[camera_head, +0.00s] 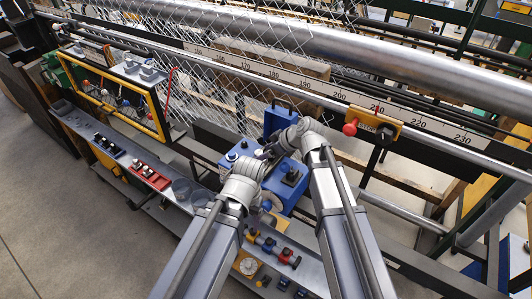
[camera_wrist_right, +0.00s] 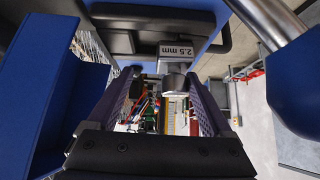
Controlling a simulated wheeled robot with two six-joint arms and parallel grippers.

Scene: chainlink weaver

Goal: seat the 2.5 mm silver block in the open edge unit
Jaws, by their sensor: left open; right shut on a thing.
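The edge unit (camera_head: 233,157) is a blue housing on the bench in the middle of the head view, with a blue flap (camera_head: 279,118) standing up behind it. My right gripper (camera_head: 266,152) is at the unit; its dark fingers also show in the right wrist view (camera_wrist_right: 163,88).
Chain-link mesh, a numbered scale (camera_head: 290,77) and long steel rollers run behind the unit. A red stop button (camera_head: 350,129) is at the right. Left along the bench are a red block rack (camera_head: 151,174), cups and a yellow-framed panel (camera_head: 118,103). Coloured-handled tools (camera_head: 275,247) lie in front.

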